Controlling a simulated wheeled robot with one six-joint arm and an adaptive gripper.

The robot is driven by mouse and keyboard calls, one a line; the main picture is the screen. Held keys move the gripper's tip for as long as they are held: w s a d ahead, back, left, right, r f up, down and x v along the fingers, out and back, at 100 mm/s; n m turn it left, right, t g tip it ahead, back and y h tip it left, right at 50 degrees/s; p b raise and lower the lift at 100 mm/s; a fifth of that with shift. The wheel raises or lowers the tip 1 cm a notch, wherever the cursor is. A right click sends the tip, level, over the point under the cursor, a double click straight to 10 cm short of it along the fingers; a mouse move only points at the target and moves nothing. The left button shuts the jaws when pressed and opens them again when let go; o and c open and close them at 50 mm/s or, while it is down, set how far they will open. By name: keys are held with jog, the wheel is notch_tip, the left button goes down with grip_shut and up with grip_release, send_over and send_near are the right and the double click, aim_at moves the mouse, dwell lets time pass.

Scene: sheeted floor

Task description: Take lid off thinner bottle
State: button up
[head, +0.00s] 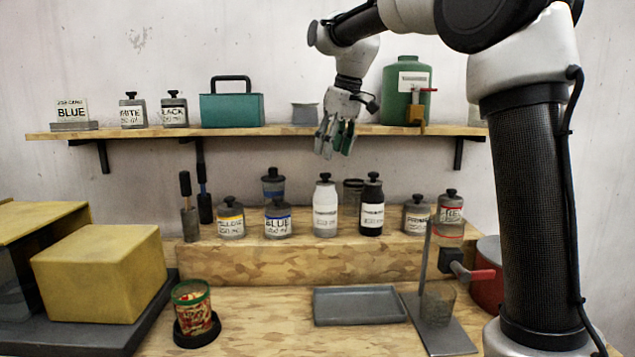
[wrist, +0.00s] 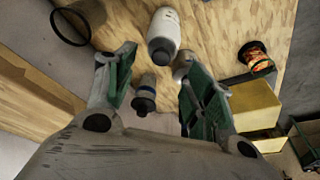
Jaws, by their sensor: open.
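My gripper (head: 335,145) is open and empty, pointing down in front of the wall shelf, above the back row of bottles. It also shows in the wrist view (wrist: 156,66), with green pads apart. Below it on the raised step stand a white bottle (head: 326,218) and a black bottle (head: 372,218), both with black lids on. In the wrist view a white bottle (wrist: 164,28) lies beyond the fingertips, and a blue-banded container (wrist: 146,88) shows between the fingers. The labels are too small to tell which bottle is thinner.
Yellow (head: 230,222), blue (head: 278,222) and red (head: 451,208) labelled bottles share the step. A green jug with a tap (head: 405,95) stands on the shelf close right of my gripper. A grey tray (head: 359,318), a tin (head: 190,300) and a yellow box (head: 98,272) are in front.

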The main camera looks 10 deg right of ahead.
aim_at(326, 173)
jog(key=x, duration=0.7)
jog(key=shift+a+f, duration=0.15)
jog(key=c, duration=0.7)
jog(key=shift+c, duration=0.3)
